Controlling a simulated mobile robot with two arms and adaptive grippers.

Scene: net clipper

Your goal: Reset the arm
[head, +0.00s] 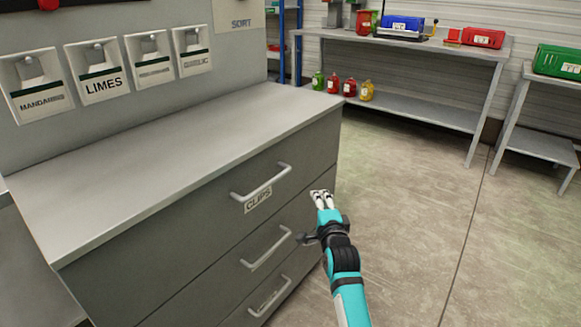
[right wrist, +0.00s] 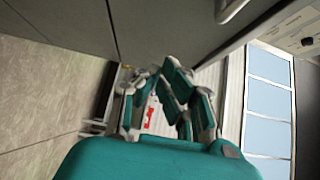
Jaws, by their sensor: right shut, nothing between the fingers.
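My right gripper (head: 321,196) is in front of the grey drawer cabinet (head: 170,235), near the right end of its drawers, in the head view. Its fingers are together and hold nothing. In the right wrist view the gripper (right wrist: 165,75) shows its teal and grey finger links, with the cabinet front (right wrist: 160,30) along the top of the picture. The drawer labelled CLIPS (head: 258,200) is closed, and the gripper is to the right of its handle (head: 262,183), apart from it. My left gripper is not in view.
The cabinet top (head: 170,145) is bare. Several labelled dispensers (head: 98,72) hang on the wall above it. A metal workbench (head: 420,46) with bins stands at the back, and jugs (head: 350,88) rest on its lower shelf. The floor (head: 420,210) to the right is clear.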

